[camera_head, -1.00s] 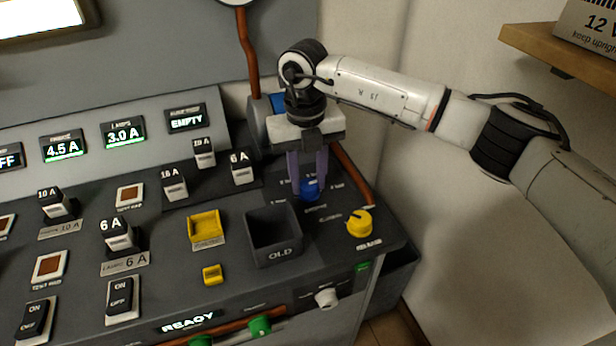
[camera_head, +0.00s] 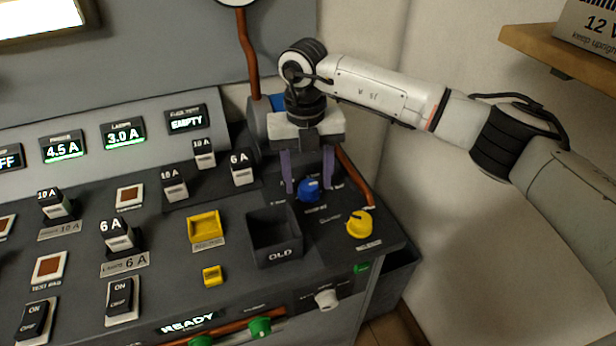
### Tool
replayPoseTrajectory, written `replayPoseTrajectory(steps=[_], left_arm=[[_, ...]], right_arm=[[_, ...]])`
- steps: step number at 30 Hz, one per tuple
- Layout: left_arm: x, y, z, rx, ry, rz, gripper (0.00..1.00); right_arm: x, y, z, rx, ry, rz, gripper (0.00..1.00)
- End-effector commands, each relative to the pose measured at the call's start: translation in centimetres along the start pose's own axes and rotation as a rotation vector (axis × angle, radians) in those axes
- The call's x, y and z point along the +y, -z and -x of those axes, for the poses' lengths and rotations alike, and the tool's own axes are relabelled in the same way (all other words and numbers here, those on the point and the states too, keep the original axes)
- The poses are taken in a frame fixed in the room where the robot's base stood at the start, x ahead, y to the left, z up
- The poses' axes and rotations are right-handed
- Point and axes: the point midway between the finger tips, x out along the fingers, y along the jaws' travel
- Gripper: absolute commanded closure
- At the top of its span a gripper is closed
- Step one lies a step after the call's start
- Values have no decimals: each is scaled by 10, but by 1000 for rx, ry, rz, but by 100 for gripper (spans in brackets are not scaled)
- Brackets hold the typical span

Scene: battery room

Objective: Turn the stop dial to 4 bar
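The blue dial (camera_head: 309,191) sits on the right part of the dark console top, with small labels around it that are too blurred to read. A light pointer mark shows on its upper side, toward the back. My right gripper (camera_head: 308,186) points down over the dial. Its two purple fingers are spread, one to each side of the dial, with a gap visible between them and the knob. I cannot tell how far down the fingertips reach. A yellow dial (camera_head: 359,224) stands to the front right of the blue one. My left gripper is not in view.
An open dark box marked OLD (camera_head: 274,236) stands left of the dials, with a yellow tray (camera_head: 205,227) beyond it. Several black fuse blocks stand farther left. A wooden shelf (camera_head: 560,52) juts from the wall at upper right.

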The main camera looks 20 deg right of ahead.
Motion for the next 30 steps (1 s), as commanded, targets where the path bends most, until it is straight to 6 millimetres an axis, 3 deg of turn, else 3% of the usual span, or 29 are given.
replayPoseTrajectory(steps=[11, 24, 30], left_arm=[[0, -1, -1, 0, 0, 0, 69], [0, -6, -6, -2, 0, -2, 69], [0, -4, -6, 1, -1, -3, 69]], right_arm=[[0, 0, 8, 1, 0, 2, 50], [1, 0, 86, -1, 0, 2, 50], [0, 0, 101, 2, 0, 1, 50]])
